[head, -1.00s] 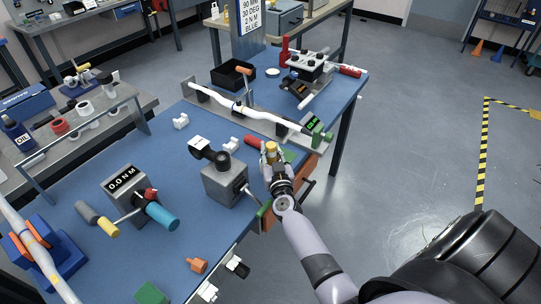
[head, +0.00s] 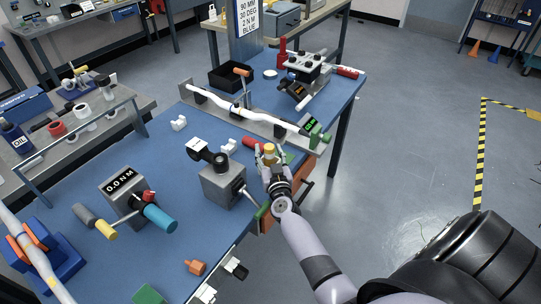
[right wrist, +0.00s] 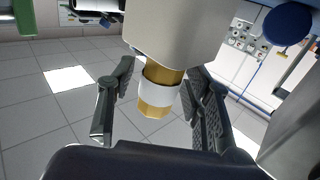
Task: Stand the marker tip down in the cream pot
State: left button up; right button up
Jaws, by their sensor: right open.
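The marker is a gold, faceted stick (right wrist: 155,107) with a white band. It stands between my right gripper's two fingers (right wrist: 160,118), which are spread apart with gaps on both sides. Its other end meets a cream body (right wrist: 180,35), seemingly the pot, that fills the top of the right wrist view; that end is hidden. In the head view the marker's gold top (head: 269,148) shows upright above my right gripper (head: 270,162), at the blue table's right edge. The pot is mostly hidden there. My left gripper is not in view.
A grey block with a black dial (head: 221,180) stands close left of my right gripper. A red cylinder (head: 251,144) and a long grey fixture with a white tube (head: 262,117) lie behind. A torque box (head: 122,193) stands farther left. Open floor (head: 400,150) is on the right.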

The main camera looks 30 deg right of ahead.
jog(key=shift+f, duration=0.1)
jog(key=p+v, duration=0.1)
jog(key=v, duration=0.1)
jog(key=p+v, duration=0.1)
jog(key=v, duration=0.1)
jog(key=r+p+v, duration=0.1)
jog(key=v, duration=0.1)
jog(key=shift+a, duration=0.4)
jog(key=p+v, duration=0.3)
jog(key=v, duration=0.8)
jog(key=s+a+n+g+y, duration=0.3)
jog(key=a+n+g+y, duration=0.3)
jog(key=a+y, duration=0.65)
jog(key=s+d+g+h, duration=0.3)
jog(key=s+g+h, duration=0.3)
jog(key=s, duration=1)
notch_tip(320, 180, down, 27)
jog(key=s+g+b, duration=0.2)
jog(key=s+d+f+n+g+b, duration=0.1)
jog(key=s+d+f, duration=0.1)
jog(key=s+f, duration=1.4)
jog(key=shift+d+f+g, duration=0.3)
jog(key=shift+d+f, duration=0.1)
jog(key=shift+f, duration=0.25)
